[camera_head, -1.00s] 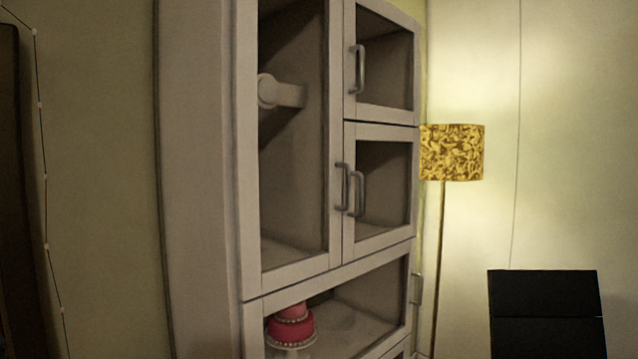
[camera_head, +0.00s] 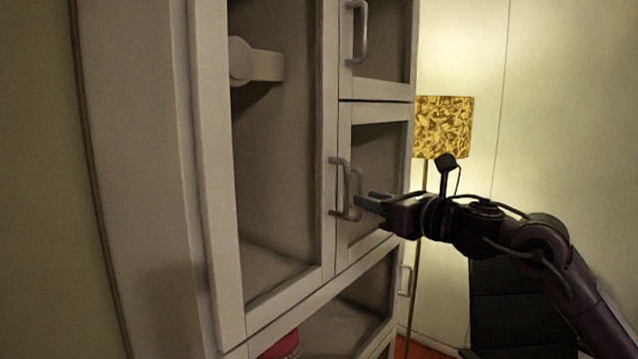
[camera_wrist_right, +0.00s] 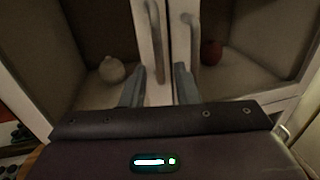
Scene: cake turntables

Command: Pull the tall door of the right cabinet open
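The tall door (camera_head: 329,120) of the cabinet looks closed in the head view, with a dark glass-like panel in a pale frame. Its bar handle (camera_head: 337,185) is on its right edge, beside the handle of the small lower door (camera_head: 352,192). My right gripper (camera_head: 358,203) is at these handles, coming from the right. In the right wrist view its two fingers (camera_wrist_right: 159,70) are spread, with the left bar handle (camera_wrist_right: 154,35) lined up between them and the right bar handle (camera_wrist_right: 190,38) near the right finger. Contact cannot be told. My left gripper is out of view.
A floor lamp (camera_head: 443,127) and a black chair (camera_head: 500,295) stand right of the cabinet. A pink cake (camera_head: 280,345) shows partly in the lower compartment. A red round thing (camera_wrist_right: 211,52) and a pale round thing (camera_wrist_right: 112,69) sit inside the cabinet.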

